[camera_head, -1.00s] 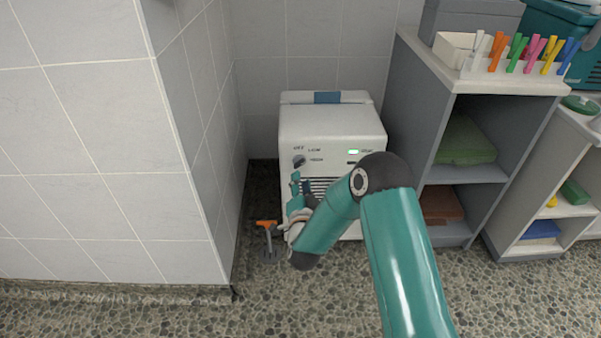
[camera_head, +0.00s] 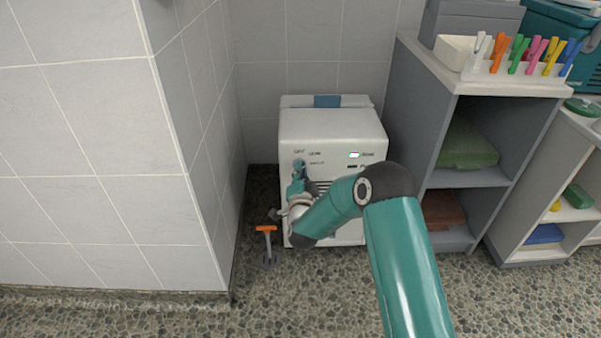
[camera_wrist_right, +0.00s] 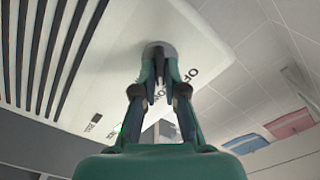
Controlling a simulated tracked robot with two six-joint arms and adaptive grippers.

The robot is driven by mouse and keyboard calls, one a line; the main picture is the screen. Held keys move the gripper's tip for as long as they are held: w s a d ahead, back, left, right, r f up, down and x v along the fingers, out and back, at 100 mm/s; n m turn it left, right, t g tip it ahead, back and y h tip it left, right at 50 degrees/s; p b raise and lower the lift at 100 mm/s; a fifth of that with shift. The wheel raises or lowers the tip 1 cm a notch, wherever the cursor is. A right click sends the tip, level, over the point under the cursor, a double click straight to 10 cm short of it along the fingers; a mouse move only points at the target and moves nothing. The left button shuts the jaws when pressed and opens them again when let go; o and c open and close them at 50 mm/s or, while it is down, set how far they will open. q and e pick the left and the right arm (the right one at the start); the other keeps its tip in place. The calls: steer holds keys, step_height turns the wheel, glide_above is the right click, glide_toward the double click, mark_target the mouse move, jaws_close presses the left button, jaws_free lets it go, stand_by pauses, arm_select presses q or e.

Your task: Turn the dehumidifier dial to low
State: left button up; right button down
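The white dehumidifier (camera_head: 332,128) stands against the tiled back wall. Its front panel has OFF, LOW and HIGH labels at the upper left, and a small light at the upper right. My right gripper (camera_head: 299,168) is at the dial and covers most of it in the head view. In the right wrist view, the fingertips of my right gripper (camera_wrist_right: 159,64) are close together at the dial (camera_wrist_right: 157,46), one on each side. Whether they press on it cannot be seen, and the dial's pointer is hidden. My left gripper is not in view.
A tiled wall corner (camera_head: 190,130) stands close on the left. An orange-handled tool (camera_head: 266,230) stands on the pebbled floor by the dehumidifier. A grey shelf unit (camera_head: 410,110) with folded towels stands close on the right, with coloured pegs (camera_head: 525,52) on top.

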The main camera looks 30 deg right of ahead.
steer(key=shift+f, duration=0.1)
steer(key=shift+n, duration=0.5)
steer(key=c, duration=1.2)
jaws_free()
steer(key=shift+c, duration=0.2)
steer(key=shift+s, duration=0.1)
steer(key=v, duration=1.2)
steer(key=shift+f, duration=0.1)
